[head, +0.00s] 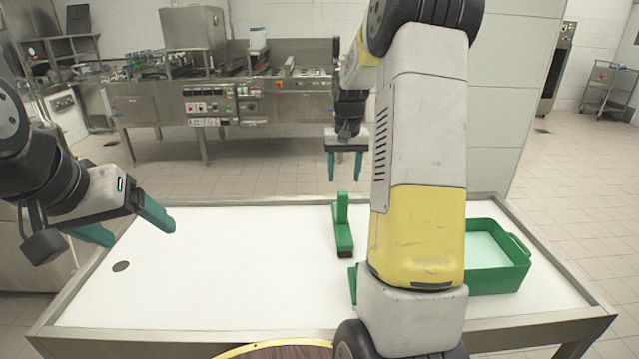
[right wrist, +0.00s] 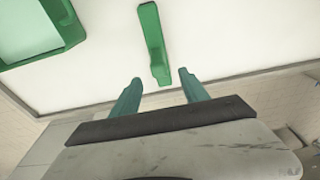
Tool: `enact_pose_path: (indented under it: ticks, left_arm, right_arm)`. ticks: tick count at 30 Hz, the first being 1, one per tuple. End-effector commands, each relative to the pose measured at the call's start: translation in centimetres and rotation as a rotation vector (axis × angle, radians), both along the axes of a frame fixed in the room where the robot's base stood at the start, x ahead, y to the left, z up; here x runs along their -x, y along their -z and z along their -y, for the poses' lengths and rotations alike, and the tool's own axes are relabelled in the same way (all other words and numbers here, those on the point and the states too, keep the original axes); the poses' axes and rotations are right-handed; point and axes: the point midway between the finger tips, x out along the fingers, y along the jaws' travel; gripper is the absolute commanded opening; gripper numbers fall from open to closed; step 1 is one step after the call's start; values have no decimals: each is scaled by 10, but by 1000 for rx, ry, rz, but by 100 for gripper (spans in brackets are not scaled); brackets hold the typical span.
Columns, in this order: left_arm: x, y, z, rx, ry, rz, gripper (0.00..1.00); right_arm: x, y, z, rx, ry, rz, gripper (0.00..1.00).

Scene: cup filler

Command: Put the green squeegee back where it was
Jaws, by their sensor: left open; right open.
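The green squeegee (head: 343,228) is on the white table top, near its far edge in the head view, with one part standing up and a dark tip at its near end. It also shows in the right wrist view (right wrist: 154,42), with one end close to the fingertips. My right gripper (head: 345,170) is open and empty, pointing down above and just beyond the squeegee; its two fingers (right wrist: 160,80) do not visibly touch it. My left gripper (head: 140,234) is open and empty over the table's left side.
A green tray (head: 498,281) stands on the right of the table (head: 220,265), partly hidden by my right arm. A small green piece shows left of that arm; I cannot tell what it belongs to. A dark round spot (head: 121,266) marks the left.

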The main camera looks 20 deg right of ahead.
Motion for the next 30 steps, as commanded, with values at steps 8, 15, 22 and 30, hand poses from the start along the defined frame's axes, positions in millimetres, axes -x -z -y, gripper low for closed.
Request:
enact_pose_path:
  ticks: [8,15,22,30]
  left_arm:
    - [0,0,0,0,0,0,78]
    - [0,0,0,0,0,0,78]
    - [0,0,0,0,0,0,78]
    - [0,0,0,0,0,0,78]
  right_arm:
    - [66,-74,-51,-47,-78,122,53]
    - [149,-115,-99,-86,-169,237,53]
    - [228,-124,-133,-110,-252,340,53]
    - [277,-115,-152,-120,-306,407,53]
